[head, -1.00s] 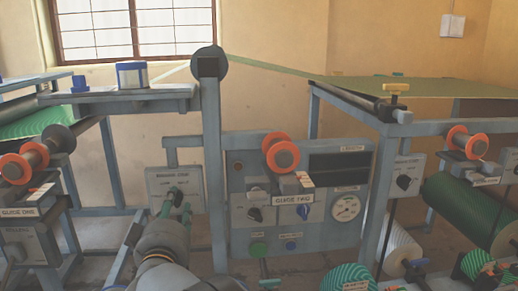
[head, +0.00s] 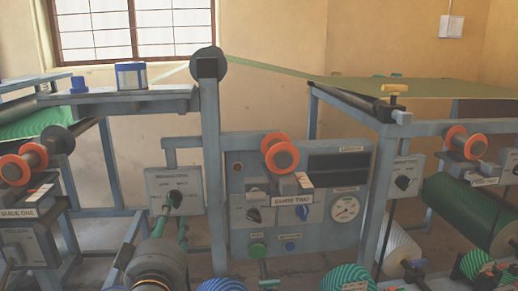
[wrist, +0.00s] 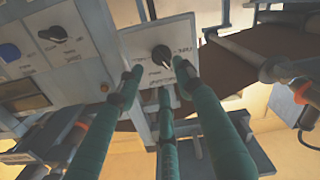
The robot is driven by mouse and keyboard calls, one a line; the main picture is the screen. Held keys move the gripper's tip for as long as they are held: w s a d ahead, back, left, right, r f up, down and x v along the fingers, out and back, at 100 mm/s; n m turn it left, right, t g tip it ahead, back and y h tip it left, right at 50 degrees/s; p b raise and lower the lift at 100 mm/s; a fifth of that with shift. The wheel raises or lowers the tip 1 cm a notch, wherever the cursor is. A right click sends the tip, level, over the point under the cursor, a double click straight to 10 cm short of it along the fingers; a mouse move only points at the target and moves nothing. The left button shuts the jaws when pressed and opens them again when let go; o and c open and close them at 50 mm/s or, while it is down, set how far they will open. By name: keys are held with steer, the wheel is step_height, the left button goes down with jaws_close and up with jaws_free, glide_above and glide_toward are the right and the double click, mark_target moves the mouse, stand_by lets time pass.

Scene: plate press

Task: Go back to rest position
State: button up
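My gripper (head: 172,215) is in the lower left of the head view, below the grey switch box (head: 174,192) with its black knob (head: 176,199). In the wrist view its green fingers (wrist: 160,78) are spread apart with nothing between them. The box's black knob (wrist: 161,54) shows just beyond the fingertips. The fingers look apart from the knob, though the exact gap is hard to judge.
A control panel (head: 252,180) with a gauge (head: 345,208) and an orange-flanged spool (head: 281,155) stands right of my gripper. A grey post (head: 211,150) rises close by. The guide one unit (head: 30,215) is at the left. Green rolls lie at the right.

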glide_toward(175, 195)
steer(key=w+n+p, duration=0.1)
steer(key=w, duration=0.1)
steer(key=w+n+p, duration=0.1)
steer(key=w, duration=0.1)
steer(key=w+p, duration=0.2)
steer(key=shift+w+a+n, duration=0.1)
steer(key=shift+a+n, duration=0.3)
steer(key=n+p, duration=0.3)
steer(key=p, duration=0.1)
steer(key=s+d+n+p, duration=0.1)
steer(key=s+n+p, duration=0.5)
steer(key=s, duration=0.4)
steer(key=shift+f+p, duration=0.3)
steer(key=shift+p, duration=0.25)
